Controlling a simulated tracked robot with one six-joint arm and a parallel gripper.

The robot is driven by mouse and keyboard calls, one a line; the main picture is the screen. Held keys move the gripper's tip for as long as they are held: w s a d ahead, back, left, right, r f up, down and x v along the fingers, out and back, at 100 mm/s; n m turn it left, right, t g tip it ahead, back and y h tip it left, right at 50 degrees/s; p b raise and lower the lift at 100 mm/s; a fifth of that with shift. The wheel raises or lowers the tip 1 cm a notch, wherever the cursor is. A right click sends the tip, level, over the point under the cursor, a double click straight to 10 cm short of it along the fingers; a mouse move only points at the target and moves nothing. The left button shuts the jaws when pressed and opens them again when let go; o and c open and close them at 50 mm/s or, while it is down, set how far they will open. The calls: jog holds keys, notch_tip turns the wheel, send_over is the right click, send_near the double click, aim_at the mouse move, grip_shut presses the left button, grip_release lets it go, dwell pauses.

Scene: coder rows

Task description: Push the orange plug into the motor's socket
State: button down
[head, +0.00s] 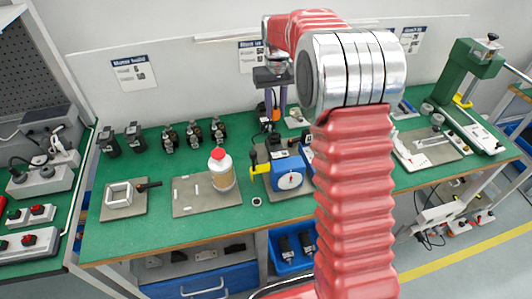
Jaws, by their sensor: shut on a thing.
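My gripper (276,107) points down over the middle of the green bench, in front of the back panel. Its two fingers are shut on the small orange plug (276,115), which shows only as a small patch at the fingertips. A dark motor (271,140) appears to stand on the bench just below, behind the blue gauge unit. Its socket is too small to make out, and I cannot tell whether the plug touches it. My red arm covers the area to the right.
A blue unit with a round white dial (289,181) and a yellow handle stands in front. A white bottle with a red cap (221,170) is left of it. Several dark motors (193,133) line the back left. A green press (468,75) stands far right.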

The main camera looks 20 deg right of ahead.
aim_at(275, 116)
jog(key=shift+f, duration=0.1)
jog(key=shift+f, duration=1.25)
jog(key=shift+f, duration=0.2)
jog(key=shift+f, duration=1.05)
jog(key=shift+f, duration=1.25)
dwell(1.9)
jog(key=c, duration=1.5)
grip_release()
jog(key=shift+o, duration=0.2)
jog(key=shift+r, duration=0.15)
